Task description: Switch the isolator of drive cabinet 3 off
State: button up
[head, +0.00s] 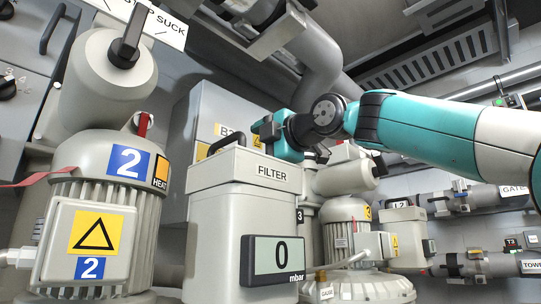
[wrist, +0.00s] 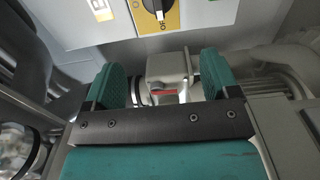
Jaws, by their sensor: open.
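A grey cabinet (head: 212,101) stands behind the filter unit in the head view, with a yellow label (head: 226,131) partly hidden. I cannot read its number fully. In the wrist view, the cabinet front (wrist: 215,22) fills the top. It carries a black rotary isolator knob (wrist: 157,5) on a yellow plate (wrist: 158,24); the knob is cut off by the top edge, and its setting cannot be read surely. My gripper (wrist: 164,76) is open and empty, its two teal fingers apart, below the knob in the picture and not touching it. My gripper also shows beside the cabinet (head: 268,132).
The filter unit (head: 232,215) with a black handle and a display (head: 279,260) reading 0 mbar stands in front. Blower 2 (head: 95,215) stands at left. Another blower (head: 346,215) stands behind at right, below my arm. Pipes run overhead.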

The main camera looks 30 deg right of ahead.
jog(key=shift+v, duration=1.45)
